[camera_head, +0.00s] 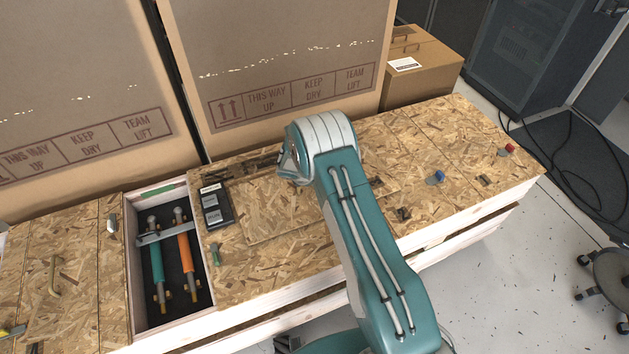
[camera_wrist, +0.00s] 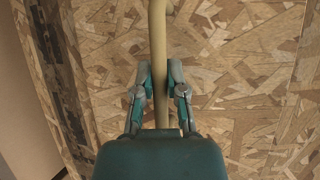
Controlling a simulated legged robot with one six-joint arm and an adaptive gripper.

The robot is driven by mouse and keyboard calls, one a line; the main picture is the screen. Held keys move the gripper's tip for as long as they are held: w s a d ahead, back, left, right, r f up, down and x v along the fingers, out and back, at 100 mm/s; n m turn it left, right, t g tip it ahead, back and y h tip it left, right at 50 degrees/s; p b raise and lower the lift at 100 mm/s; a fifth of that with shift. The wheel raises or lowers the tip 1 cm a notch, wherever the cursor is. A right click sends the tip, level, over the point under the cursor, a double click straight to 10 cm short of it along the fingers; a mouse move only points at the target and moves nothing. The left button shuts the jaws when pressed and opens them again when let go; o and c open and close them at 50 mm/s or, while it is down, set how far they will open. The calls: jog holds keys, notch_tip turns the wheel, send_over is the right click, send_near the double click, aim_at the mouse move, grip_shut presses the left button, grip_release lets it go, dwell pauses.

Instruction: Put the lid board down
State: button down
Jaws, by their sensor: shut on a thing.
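The lid board (camera_head: 280,212) is a flat, square-edged chipboard panel. In the head view it lies over the middle of the long crate top, partly hidden behind my arm; I cannot tell whether it touches the top or is just above it. In the wrist view the board's surface (camera_wrist: 235,80) fills most of the picture. My gripper (camera_wrist: 159,75) is shut on the tan bar handle (camera_wrist: 158,35) of the board, with one finger on each side. In the head view the fingers and this handle are hidden by my arm.
Left of the board is an open compartment (camera_head: 139,292) holding a teal tool (camera_head: 157,262) and an orange tool (camera_head: 186,258). A black case (camera_head: 217,207) lies between. A blue knob (camera_head: 438,177) and red knob (camera_head: 509,148) are right. Tall cartons (camera_head: 290,70) stand behind.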

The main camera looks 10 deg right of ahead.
jog(key=shift+f, duration=0.15)
jog(key=c, duration=0.6)
grip_release()
jog(key=shift+f, duration=0.1)
jog(key=v, duration=1.2)
jog(key=shift+w, duration=0.1)
